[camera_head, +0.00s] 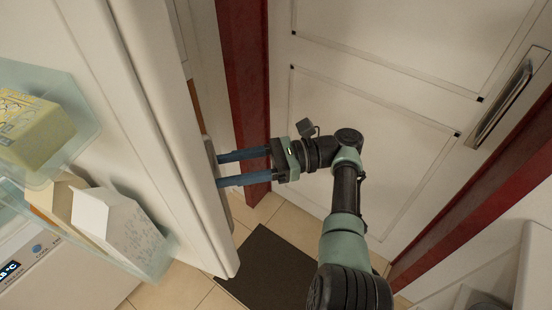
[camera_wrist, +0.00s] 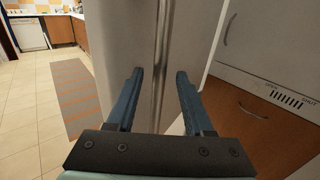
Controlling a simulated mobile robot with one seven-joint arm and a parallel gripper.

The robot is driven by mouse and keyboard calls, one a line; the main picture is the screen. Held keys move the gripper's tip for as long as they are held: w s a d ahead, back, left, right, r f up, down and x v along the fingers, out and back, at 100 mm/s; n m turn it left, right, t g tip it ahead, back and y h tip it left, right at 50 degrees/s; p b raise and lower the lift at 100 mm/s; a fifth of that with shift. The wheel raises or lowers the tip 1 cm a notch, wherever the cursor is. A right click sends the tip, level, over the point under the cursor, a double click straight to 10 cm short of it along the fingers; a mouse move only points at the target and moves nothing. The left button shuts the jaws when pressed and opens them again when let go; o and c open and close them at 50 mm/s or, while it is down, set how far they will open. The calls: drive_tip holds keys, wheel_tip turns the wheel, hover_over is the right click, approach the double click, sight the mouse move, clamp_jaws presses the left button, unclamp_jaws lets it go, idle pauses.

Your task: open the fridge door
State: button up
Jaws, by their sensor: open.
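The fridge door (camera_head: 150,100) stands open at the left of the head view, with its inner side and door shelves showing. My gripper (camera_head: 217,170) is on the door's outer side, its two blue fingers pointing at the door. In the wrist view my gripper (camera_wrist: 159,74) is open, with one finger on each side of the long upright handle (camera_wrist: 160,50). The handle lies between the fingers, and they do not close on it. I cannot tell whether a finger touches the handle or the door face.
Door shelves hold a yellow box (camera_head: 35,128) and cartons (camera_head: 115,228). A white panelled door (camera_head: 370,150) with a red frame (camera_head: 243,70) stands behind my arm. A dark mat (camera_head: 268,268) lies on the tiles. The wrist view shows a striped rug (camera_wrist: 76,98) and open floor.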

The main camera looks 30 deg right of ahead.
drive_tip(key=b+v, duration=0.7)
drive_tip(key=v, duration=0.3)
idle(0.3)
drive_tip(key=shift+d, duration=0.1)
idle(0.4)
